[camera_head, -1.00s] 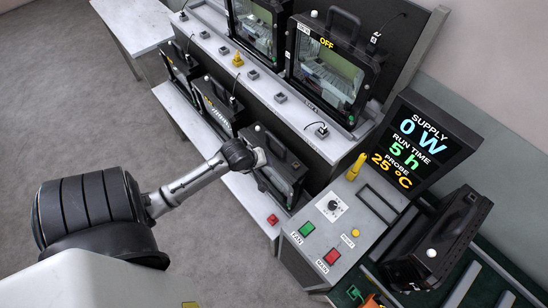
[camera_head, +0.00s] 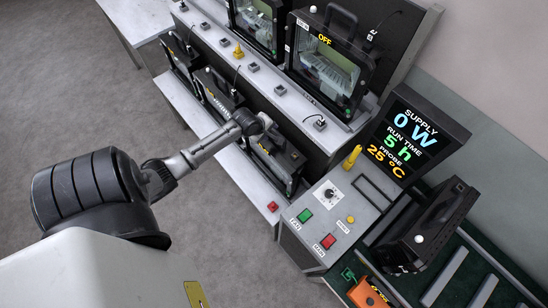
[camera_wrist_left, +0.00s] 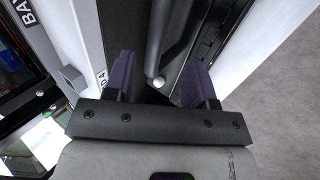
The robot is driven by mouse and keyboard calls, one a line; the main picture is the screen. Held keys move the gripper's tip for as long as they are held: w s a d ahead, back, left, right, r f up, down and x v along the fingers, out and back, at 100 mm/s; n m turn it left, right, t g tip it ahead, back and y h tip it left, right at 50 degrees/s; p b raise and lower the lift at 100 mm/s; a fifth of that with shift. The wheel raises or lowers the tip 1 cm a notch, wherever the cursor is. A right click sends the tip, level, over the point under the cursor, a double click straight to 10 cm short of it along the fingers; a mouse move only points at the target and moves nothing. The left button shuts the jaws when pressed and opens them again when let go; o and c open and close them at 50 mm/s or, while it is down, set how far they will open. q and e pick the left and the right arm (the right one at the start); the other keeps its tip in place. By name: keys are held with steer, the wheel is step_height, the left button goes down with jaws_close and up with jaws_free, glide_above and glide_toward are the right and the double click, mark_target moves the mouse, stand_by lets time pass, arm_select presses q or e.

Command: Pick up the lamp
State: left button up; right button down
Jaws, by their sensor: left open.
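Several black floodlight lamps stand here. One black lamp (camera_head: 285,158) is on the low white shelf, nearest the control console. My left gripper (camera_head: 262,123) is over this lamp in the head view, and the arm partly covers it. In the left wrist view my left gripper (camera_wrist_left: 158,80) is open, with a dark finger on each side of the lamp's black handle bar (camera_wrist_left: 166,38). Whether the fingers touch the handle I cannot tell. The lamp's black housing (camera_wrist_left: 207,35) shows beside the bar. My right gripper is not in view.
Two more lamps (camera_head: 180,52) (camera_head: 215,90) stand along the low shelf, and lit-window lamps (camera_head: 328,65) stand on the bench above. The console (camera_head: 320,225) with its supply screen (camera_head: 415,135) is at the right. Another lamp (camera_head: 432,225) stands on the green rack. Open floor is at the left.

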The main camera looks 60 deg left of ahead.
mark_target(275, 131)
arm_select(q)
steer(key=shift+w+x, duration=0.15)
steer(key=shift+x, duration=1)
steer(key=shift+w+x, duration=0.15)
steer(key=shift+x, duration=1)
steer(key=shift+w+f, duration=0.25)
steer(key=shift+d, duration=0.1)
jaws_close()
steer(key=shift+w+r, duration=0.15)
steer(key=shift+r, duration=0.15)
steer(key=shift+f, duration=0.1)
